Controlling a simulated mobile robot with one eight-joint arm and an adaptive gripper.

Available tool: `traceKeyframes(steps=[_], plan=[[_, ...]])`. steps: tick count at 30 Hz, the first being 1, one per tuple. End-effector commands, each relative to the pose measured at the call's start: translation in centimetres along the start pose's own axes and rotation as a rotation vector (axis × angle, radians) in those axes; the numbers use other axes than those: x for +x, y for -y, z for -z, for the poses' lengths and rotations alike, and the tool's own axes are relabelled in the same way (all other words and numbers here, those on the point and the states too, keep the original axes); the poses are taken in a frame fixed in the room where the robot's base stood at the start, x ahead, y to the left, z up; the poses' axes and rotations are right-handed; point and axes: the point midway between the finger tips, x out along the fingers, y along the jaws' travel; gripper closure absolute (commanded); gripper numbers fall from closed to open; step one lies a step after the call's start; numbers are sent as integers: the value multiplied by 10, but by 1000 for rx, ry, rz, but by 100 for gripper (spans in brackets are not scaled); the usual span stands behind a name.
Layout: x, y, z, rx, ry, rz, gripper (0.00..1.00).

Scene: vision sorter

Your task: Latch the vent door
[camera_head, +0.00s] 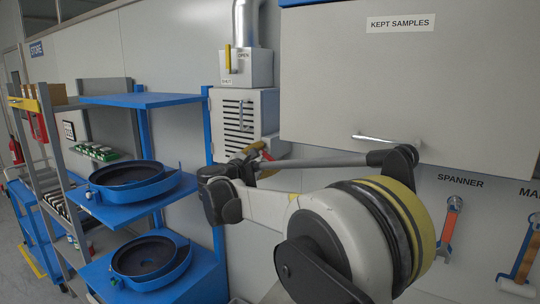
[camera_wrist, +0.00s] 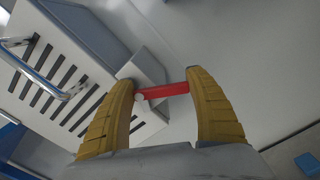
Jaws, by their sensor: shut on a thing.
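The vent door (camera_head: 238,112) is a pale louvred panel on the wall box under the metal duct. It has an upright bar handle, and its slats also show in the wrist view (camera_wrist: 62,88). I cannot tell whether the door sits fully flush. A red latch lever (camera_wrist: 165,92) with a pale round pivot sticks out at the box's edge. My gripper (camera_wrist: 160,80) has its yellow fingers on either side of the lever and is shut on it. In the head view, my gripper (camera_head: 252,153) is at the lower right of the door, where the arm partly hides the lever.
Above the door is a small box with a yellow lever (camera_head: 228,59) and OPEN and SHUT labels. A blue rack (camera_head: 150,101) with round bowls stands at left. The KEPT SAMPLES cabinet (camera_head: 420,95) hangs at right above my arm. A spanner (camera_head: 449,228) hangs below it.

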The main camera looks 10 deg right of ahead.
Motion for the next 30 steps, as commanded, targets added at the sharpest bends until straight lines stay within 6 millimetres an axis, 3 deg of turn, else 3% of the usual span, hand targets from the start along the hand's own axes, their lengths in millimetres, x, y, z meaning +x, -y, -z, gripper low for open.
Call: traceKeyframes(steps=[30], plan=[[0, -5, 27, 897, -1, 2, 65]])
